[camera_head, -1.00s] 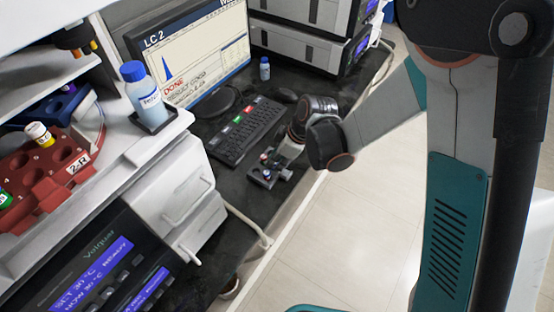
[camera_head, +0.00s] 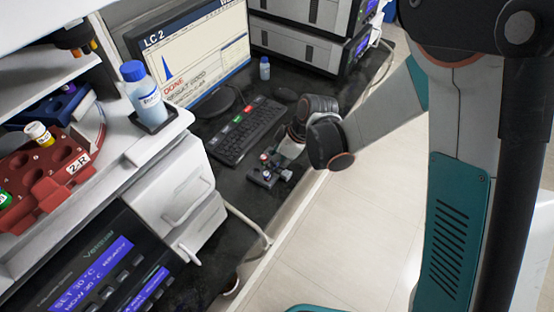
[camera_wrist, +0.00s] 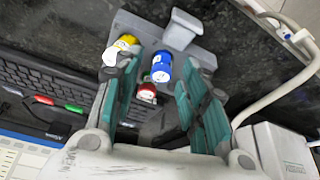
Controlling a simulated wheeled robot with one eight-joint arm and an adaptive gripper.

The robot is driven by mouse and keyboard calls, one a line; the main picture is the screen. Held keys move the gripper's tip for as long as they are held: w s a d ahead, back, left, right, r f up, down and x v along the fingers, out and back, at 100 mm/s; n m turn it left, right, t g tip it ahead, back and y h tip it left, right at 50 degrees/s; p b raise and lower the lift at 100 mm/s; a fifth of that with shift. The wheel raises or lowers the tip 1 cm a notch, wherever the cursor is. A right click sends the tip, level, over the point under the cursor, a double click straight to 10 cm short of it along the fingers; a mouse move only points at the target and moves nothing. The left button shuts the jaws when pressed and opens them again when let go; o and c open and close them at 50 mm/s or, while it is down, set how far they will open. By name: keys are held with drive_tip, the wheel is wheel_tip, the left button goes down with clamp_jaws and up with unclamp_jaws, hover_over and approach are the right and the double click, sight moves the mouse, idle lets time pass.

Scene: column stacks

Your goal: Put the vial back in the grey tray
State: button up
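The grey tray (camera_wrist: 203,57) lies on the dark bench below my gripper; in the head view the small tray (camera_head: 262,180) sits right of the keyboard. In the wrist view, a blue-capped vial (camera_wrist: 162,66), a red-capped vial (camera_wrist: 147,92) and a yellow-capped vial (camera_wrist: 126,44) stand at the tray. I cannot tell which vial the task means. My gripper (camera_wrist: 160,80) is open, its teal fingers spread on either side of the blue and red caps, with no clear contact. In the head view the fingers are small and partly hidden by my wrist.
The keyboard (camera_head: 248,130) lies left of the tray, with a monitor (camera_head: 195,55) behind. A red rack (camera_head: 45,175) and a blue-capped bottle (camera_head: 145,95) stand on the left shelf. A pale cable (camera_wrist: 290,85) runs near the bench edge.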

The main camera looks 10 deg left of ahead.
drive_tip(key=v, duration=1.1)
drive_tip(key=shift+d+r, duration=0.2)
drive_tip(key=shift+r, duration=0.15)
